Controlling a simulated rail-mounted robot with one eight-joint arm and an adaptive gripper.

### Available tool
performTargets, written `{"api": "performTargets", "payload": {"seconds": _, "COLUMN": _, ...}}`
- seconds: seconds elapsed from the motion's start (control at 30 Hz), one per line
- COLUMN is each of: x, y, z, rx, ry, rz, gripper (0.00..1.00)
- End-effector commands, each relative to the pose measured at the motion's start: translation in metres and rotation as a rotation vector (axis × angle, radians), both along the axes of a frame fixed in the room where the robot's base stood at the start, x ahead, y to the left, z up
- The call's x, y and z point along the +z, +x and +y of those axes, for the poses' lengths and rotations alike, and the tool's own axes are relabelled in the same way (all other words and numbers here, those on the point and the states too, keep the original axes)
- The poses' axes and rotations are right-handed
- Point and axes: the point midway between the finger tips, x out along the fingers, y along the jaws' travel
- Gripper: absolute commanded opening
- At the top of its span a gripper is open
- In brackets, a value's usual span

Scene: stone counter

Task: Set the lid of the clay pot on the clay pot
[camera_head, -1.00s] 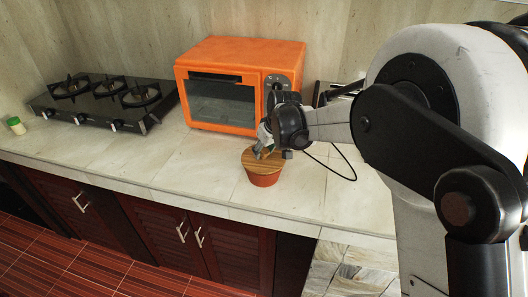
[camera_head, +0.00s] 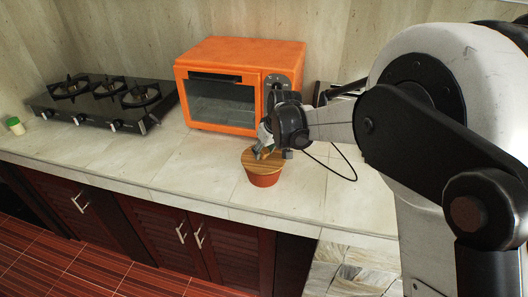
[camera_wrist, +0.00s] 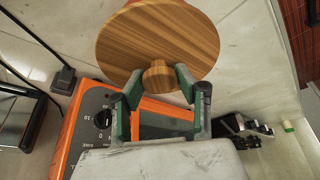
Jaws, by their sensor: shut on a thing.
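The clay pot (camera_head: 264,180) stands upright on the stone counter in front of the orange oven. Its round striped wooden lid (camera_head: 252,163) lies flat over the pot's mouth. I cannot tell whether it rests fully on the rim or sits just above it. My gripper (camera_head: 264,153) reaches down to the lid from above. In the wrist view, my gripper (camera_wrist: 159,77) has its two green-and-grey fingers on either side of the lid's round wooden knob (camera_wrist: 158,70) and is shut on it. The lid (camera_wrist: 155,35) hides nearly all of the pot there.
An orange toaster oven (camera_head: 240,62) stands just behind the pot. A black gas hob (camera_head: 105,100) is at the left, with a small green-capped jar (camera_head: 15,126) beside it. The counter (camera_head: 185,165) is clear left of the pot; its front edge is near.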

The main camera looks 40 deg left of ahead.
Motion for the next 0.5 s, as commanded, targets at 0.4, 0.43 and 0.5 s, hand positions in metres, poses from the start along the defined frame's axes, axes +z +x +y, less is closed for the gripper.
{"api": "performTargets", "payload": {"seconds": 0.4, "x": -0.0021, "y": 0.0001, "z": 0.0001, "rx": 0.0, "ry": 0.0, "rz": 0.0, "gripper": 0.04}}
{"api": "performTargets", "payload": {"seconds": 0.43, "x": -0.0027, "y": 0.0001, "z": 0.0001, "rx": 0.0, "ry": 0.0, "rz": 0.0, "gripper": 0.04}}
{"api": "performTargets", "payload": {"seconds": 0.5, "x": -0.004, "y": 0.0001, "z": 0.0001, "rx": 0.0, "ry": 0.0, "rz": 0.0, "gripper": 0.04}}
